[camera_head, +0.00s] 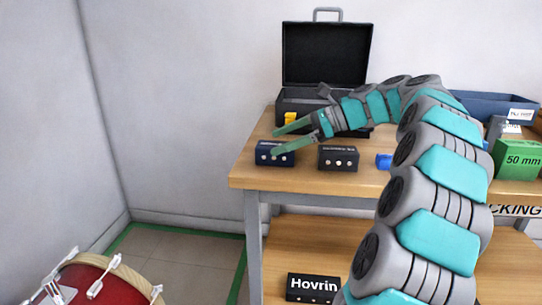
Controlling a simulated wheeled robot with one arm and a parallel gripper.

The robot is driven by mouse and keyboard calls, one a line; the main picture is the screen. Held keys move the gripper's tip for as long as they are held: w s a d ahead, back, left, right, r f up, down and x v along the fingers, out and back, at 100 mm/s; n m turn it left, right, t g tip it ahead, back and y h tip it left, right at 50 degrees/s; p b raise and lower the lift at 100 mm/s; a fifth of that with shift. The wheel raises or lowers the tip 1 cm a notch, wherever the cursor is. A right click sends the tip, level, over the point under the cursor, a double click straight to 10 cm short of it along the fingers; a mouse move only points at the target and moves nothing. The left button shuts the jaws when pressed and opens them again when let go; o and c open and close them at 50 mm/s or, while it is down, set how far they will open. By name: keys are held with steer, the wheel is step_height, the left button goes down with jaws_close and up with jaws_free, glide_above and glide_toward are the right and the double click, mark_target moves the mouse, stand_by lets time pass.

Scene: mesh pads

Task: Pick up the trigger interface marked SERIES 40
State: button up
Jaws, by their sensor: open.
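Two small boxes with a row of pale round sockets on the front stand on the workbench. The dark blue one (274,156) is near the bench's left end, and the black one (338,161) stands to its right. Both have small pale lettering on top, too small to read surely, so I cannot tell which is marked SERIES 40. My gripper (277,141) has green fingers, spread open and empty, pointing left. Its nearer finger overlaps the top of the dark blue box in the picture; I cannot tell whether it touches.
An open black case (326,55) stands at the back of the bench (300,182). A blue object (384,161) lies right of the black box. A green "50 mm" box (519,160) and blue bin (490,106) are at right. A "Hovrin" box (312,288) sits below; a drum (105,285) stands lower left.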

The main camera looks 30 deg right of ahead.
mark_target(274, 144)
steer(key=d+m, duration=0.1)
steer(key=w+d+m, duration=0.1)
steer(key=d, duration=0.1)
steer(key=shift+d+f+t, duration=0.1)
steer(key=shift+d+t, duration=0.05)
steer(key=shift+t, duration=0.15)
steer(key=shift+x, duration=3.85)
steer(key=shift+s, duration=0.15)
jaws_close()
